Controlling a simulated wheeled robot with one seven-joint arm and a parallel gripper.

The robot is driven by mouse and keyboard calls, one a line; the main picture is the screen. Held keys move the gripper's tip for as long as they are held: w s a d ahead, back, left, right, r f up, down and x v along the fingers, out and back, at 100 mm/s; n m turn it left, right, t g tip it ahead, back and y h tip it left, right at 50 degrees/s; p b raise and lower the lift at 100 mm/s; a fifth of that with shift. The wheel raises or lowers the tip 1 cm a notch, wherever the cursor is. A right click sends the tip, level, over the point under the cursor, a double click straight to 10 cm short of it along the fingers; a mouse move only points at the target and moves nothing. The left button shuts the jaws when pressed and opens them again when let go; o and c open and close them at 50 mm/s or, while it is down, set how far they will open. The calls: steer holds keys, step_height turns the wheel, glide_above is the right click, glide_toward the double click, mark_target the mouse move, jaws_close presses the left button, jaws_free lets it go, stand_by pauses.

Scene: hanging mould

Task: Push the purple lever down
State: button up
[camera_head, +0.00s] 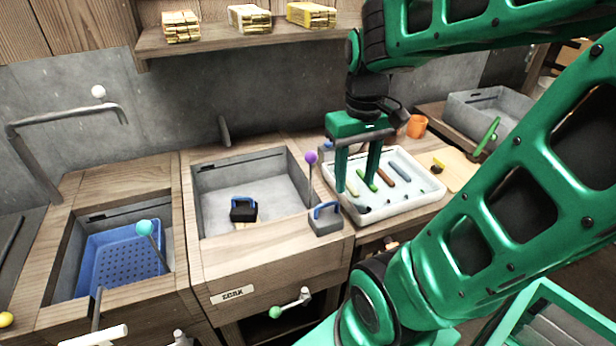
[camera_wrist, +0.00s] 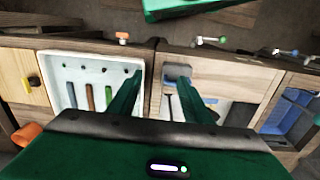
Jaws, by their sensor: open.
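The purple lever (camera_head: 311,157) is a thin dark rod with a purple ball on top. It stands upright at the right rim of the middle sink (camera_head: 215,198) in the head view. My green gripper (camera_head: 355,186) is to the right of the lever, apart from it, with its fingers pointing down over the left part of the white tray. The fingers are spread with nothing visible between them. In the wrist view my gripper (camera_wrist: 153,80) reaches over the strip between tray and sink. I cannot make out the purple ball there.
The white tray (camera_head: 435,189) holds several coloured tools. A grey block with a blue handle (camera_head: 325,220) stands in front of the lever. A teal-ball lever (camera_head: 145,228) is at the left sink with a blue basket (camera_head: 95,258). A shelf (camera_head: 225,38) with yellow stacks hangs above.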

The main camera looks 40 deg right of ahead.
mark_target(311, 177)
steer(key=w+n, duration=0.2)
steer(key=w, duration=0.2)
steer(key=w+r+n, duration=0.1)
steer(key=w+n, duration=0.1)
steer(key=w, duration=0.3)
steer(key=w+n, duration=0.3)
steer(key=w, duration=0.2)
steer(key=shift+a+r, duration=0.3)
steer(key=shift+a, duration=0.1)
steer(key=shift+f, duration=0.2)
step_height(311, 177, down, 10)
steer(key=shift+f, duration=0.15)
